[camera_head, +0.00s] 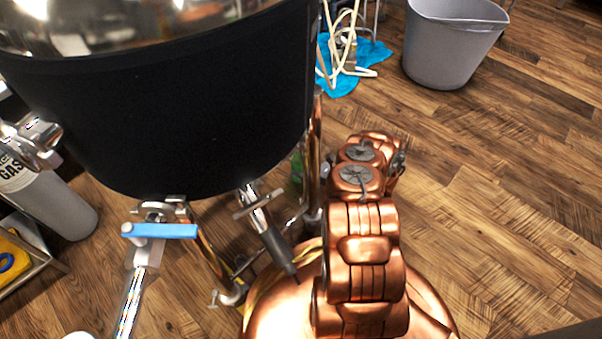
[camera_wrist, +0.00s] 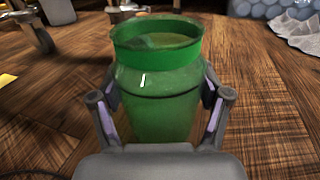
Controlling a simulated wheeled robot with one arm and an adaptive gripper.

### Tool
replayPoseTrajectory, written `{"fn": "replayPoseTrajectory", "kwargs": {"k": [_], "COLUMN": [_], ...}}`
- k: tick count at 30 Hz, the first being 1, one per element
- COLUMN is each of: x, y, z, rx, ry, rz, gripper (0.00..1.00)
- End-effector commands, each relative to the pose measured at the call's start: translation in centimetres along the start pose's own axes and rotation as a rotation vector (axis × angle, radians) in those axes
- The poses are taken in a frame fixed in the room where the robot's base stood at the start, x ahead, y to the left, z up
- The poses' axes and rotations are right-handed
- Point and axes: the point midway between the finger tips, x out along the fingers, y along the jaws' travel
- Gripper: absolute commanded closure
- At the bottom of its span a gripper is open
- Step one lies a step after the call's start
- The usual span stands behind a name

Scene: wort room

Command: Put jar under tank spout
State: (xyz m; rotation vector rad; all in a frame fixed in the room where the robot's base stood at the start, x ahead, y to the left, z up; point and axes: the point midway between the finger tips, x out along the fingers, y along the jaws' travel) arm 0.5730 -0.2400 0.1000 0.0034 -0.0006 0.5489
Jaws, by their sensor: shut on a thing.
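A green jar (camera_wrist: 155,95) with a wide open mouth stands upright in the middle of the wrist view. My gripper (camera_wrist: 160,100) is shut on it, with one finger pressed against each side. In the head view only a sliver of green (camera_head: 297,170) shows behind my copper-coloured arm, and my gripper is hidden there. The tank (camera_head: 160,110) is a large black-jacketed vessel at the left of the head view. A spout pipe with a blue valve handle (camera_head: 160,231) comes from its underside and slants down.
A grey gas cylinder (camera_head: 45,195) stands left of the tank. A grey bucket (camera_head: 450,45) and a blue cloth (camera_head: 338,80) with pale hoses are at the back. Copper tank legs stand near my arm. The wooden floor (camera_head: 510,200) at the right is clear.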

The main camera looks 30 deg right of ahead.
Motion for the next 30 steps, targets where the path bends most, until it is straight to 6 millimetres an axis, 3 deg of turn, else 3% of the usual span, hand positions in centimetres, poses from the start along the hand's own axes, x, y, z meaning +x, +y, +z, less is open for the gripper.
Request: {"fn": "replayPoseTrajectory", "kwargs": {"k": [8,21,22,28,30], "x": [-0.1,-0.1,-0.1,-0.1,-0.1], "y": [0.1,0.0,0.0,0.0,0.0], "z": [-3.5,-3.7,-3.7,-3.7,-3.7], "rx": [0.003,0.000,0.000,0.001,0.001], "ry": [0.002,0.001,0.001,0.001,0.001], "rz": [-0.001,-0.001,-0.001,-0.001,-0.001], "gripper": [0.67,0.67,0.21,0.00,0.00]}}
